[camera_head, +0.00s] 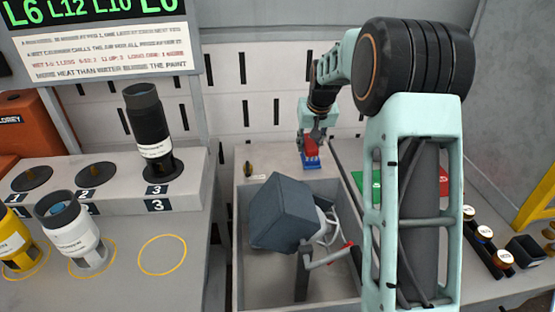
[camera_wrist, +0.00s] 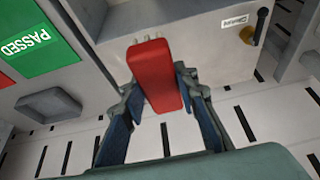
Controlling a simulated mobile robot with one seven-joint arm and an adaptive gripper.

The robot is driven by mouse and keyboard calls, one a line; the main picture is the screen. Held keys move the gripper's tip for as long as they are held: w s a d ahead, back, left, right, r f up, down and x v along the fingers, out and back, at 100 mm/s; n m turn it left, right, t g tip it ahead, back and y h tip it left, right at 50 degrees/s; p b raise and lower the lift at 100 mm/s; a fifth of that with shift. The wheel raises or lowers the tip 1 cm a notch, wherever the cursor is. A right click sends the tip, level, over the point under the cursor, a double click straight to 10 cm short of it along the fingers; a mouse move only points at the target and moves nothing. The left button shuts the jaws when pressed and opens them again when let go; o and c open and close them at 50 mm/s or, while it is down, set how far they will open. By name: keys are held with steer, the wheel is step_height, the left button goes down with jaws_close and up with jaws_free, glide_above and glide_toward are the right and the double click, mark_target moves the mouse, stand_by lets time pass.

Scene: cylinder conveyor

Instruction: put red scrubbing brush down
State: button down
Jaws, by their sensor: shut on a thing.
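The red scrubbing brush (camera_wrist: 153,75) is a long red block in the wrist view, held between the two dark blue fingers of my gripper (camera_wrist: 160,88). Its far end lies over a grey surface with small pale bits at its tip. In the head view my gripper (camera_head: 311,158) points down at the back of the bench, with the red brush (camera_head: 311,146) showing between its fingers. My gripper is shut on the brush. I cannot tell whether the brush touches the surface below.
A grey open bin (camera_head: 240,240) in front holds a dark grey box (camera_head: 282,213) and a white tangled thing. Right of it lies a green panel (camera_head: 358,181). A labelled stand with a black cylinder (camera_head: 148,125) is at left. A slotted white wall (camera_head: 262,90) rises close behind my gripper.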

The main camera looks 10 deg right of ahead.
steer(key=shift+w+a, duration=0.3)
steer(key=shift+a, duration=0.15)
steer(key=shift+w+a, duration=0.15)
steer(key=shift+w, duration=0.1)
glide_toward(285, 157)
steer(key=shift+w+f+p, duration=0.3)
steer(key=shift+w+f, duration=0.65)
steer(key=shift+f, duration=0.15)
steer(key=shift+w+f, duration=0.2)
steer(key=shift+f, duration=1.55)
steer(key=shift+f, duration=0.1)
